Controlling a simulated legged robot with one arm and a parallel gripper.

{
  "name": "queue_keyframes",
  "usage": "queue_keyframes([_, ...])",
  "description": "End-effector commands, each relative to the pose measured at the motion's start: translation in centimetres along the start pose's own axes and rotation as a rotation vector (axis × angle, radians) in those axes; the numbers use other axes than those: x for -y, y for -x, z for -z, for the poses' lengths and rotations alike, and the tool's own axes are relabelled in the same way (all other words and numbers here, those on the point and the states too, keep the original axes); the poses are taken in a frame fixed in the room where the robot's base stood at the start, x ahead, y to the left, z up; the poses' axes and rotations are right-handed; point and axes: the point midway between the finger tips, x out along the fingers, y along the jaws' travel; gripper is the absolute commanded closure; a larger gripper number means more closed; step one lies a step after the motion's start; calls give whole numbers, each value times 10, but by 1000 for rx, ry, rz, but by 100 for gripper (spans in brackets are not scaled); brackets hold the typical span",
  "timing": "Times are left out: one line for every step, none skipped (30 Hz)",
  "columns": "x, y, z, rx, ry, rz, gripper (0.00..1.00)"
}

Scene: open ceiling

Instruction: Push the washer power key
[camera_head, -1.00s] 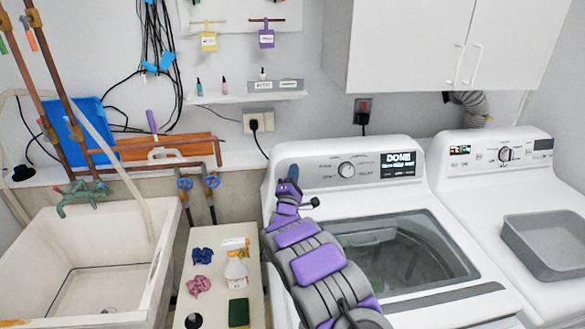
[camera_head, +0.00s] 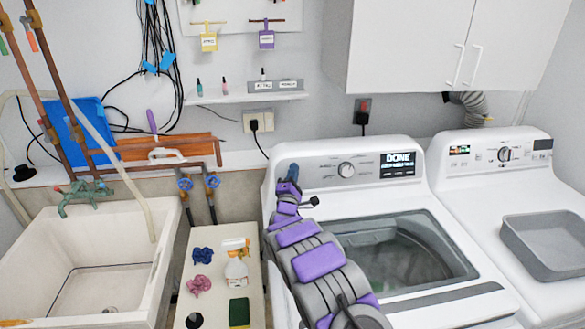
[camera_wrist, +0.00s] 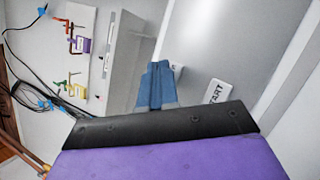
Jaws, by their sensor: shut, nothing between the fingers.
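The white washer (camera_head: 420,222) stands in the middle, with its display reading "DONE" on the control panel (camera_head: 325,171). A round dial (camera_head: 346,169) sits at the panel's middle. My gripper (camera_head: 292,172) is at the left end of the panel, in front of it. In the wrist view my gripper's blue fingers (camera_wrist: 156,84) are shut with nothing between them, pointing at the grey panel (camera_wrist: 205,55). A white key marked "START" (camera_wrist: 217,92) is to their right. Part of a small pale key (camera_wrist: 177,69) shows just beside the fingertips. I cannot tell whether the fingers touch the panel.
A dryer (camera_head: 505,160) with a grey tray (camera_head: 548,245) on top stands to the right. A narrow table (camera_head: 218,310) with bottle, sponge and cloths and a sink (camera_head: 95,260) are to the left. A shelf (camera_head: 235,98) and white cabinet (camera_head: 420,45) are above.

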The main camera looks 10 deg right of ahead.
Motion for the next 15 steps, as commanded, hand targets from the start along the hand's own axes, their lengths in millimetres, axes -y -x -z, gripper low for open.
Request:
queue_keyframes([0, 0, 0, 0, 0, 0, 100])
queue_keyframes([0, 0, 0, 0, 0, 0, 100])
queue_keyframes([1, -1, 1, 0, 0, 0, 100])
queue_keyframes([1, -1, 1, 0, 0, 1, 100])
queue_keyframes([1, -1, 1, -1, 0, 1, 100])
queue_keyframes([1, -1, 1, -1, 0, 1, 100])
queue_keyframes([2, -2, 2, -1, 0, 1, 100])
queue_keyframes([2, -1, 2, -1, 0, 1, 100])
queue_keyframes([2, -1, 2, -1, 0, 1, 100])
queue_keyframes([1, -1, 1, -1, 0, 1, 100])
queue_keyframes([1, -1, 1, -1, 0, 1, 100])
queue_keyframes([1, -1, 1, -1, 0, 1, 100])
queue_keyframes([0, -1, 1, -1, 0, 1, 100])
queue_keyframes([-1, 0, 0, 0, 0, 0, 100])
queue_keyframes([-2, 0, -1, 0, 0, 0, 100])
